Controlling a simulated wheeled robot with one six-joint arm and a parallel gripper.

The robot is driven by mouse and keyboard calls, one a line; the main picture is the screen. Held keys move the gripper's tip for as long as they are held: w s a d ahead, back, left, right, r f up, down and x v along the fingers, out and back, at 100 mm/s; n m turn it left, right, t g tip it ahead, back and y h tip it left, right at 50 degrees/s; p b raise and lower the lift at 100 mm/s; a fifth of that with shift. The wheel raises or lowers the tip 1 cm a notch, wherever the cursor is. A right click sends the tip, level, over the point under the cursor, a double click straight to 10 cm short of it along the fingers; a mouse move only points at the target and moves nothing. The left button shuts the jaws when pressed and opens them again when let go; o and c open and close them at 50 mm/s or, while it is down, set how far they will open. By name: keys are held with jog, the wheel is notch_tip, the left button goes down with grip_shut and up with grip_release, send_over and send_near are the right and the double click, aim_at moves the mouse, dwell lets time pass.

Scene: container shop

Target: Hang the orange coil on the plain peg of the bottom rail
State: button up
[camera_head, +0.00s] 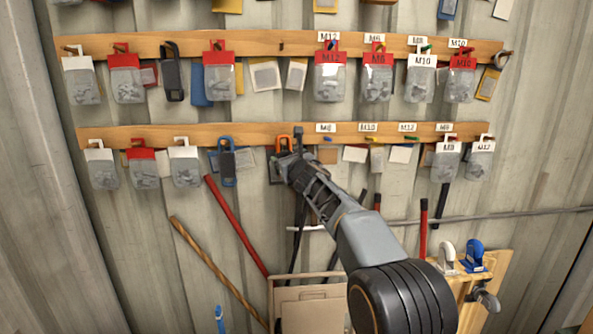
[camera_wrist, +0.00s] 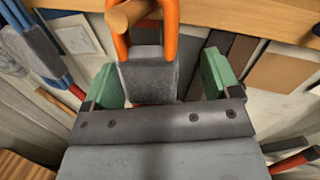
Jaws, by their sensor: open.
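The orange coil (camera_head: 283,141) is at the bottom rail (camera_head: 190,135), near the middle of the wall. In the wrist view the orange loop of the coil (camera_wrist: 170,28) passes on both sides of a plain wooden peg (camera_wrist: 130,14), and its grey body hangs below. The top of the loop is cut off by the frame. My gripper (camera_head: 287,166) is at the coil's body. In the wrist view my gripper (camera_wrist: 158,80) is open, with a green pad on each side of the grey body and gaps between. The coil's lower end is hidden behind my gripper.
A blue coil (camera_head: 227,162) hangs just left of the orange one. Labelled pegs and bagged packs (camera_head: 445,160) are to the right, with more bagged packs (camera_head: 185,168) to the left. The upper rail (camera_head: 260,42) runs above. Rods lean below.

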jog(key=b+v, duration=0.5)
jog(key=v, duration=0.8)
jog(key=s+d+f+m+g+h, duration=0.35)
jog(key=f+m, duration=0.45)
jog(key=m, duration=0.4)
jog(key=s+d+f+m+g+h, duration=0.2)
jog(key=d+f+m+g+h, duration=0.15)
jog(key=f+m, duration=0.75)
jog(key=s+d+f+m+g+y, duration=0.1)
jog(key=s+f+m+g, duration=0.2)
jog(key=s+m, duration=0.6)
jog(key=s+f+m+g+y, duration=0.1)
jog(key=s+f+m+g, duration=0.3)
jog(key=s, duration=1.2)
notch_tip(320, 180, down, 5)
jog(key=m, duration=0.5)
jog(key=shift+d+r+m+p, duration=0.15)
jog(key=shift+d+m+p, duration=0.15)
jog(key=shift+d+p, duration=0.1)
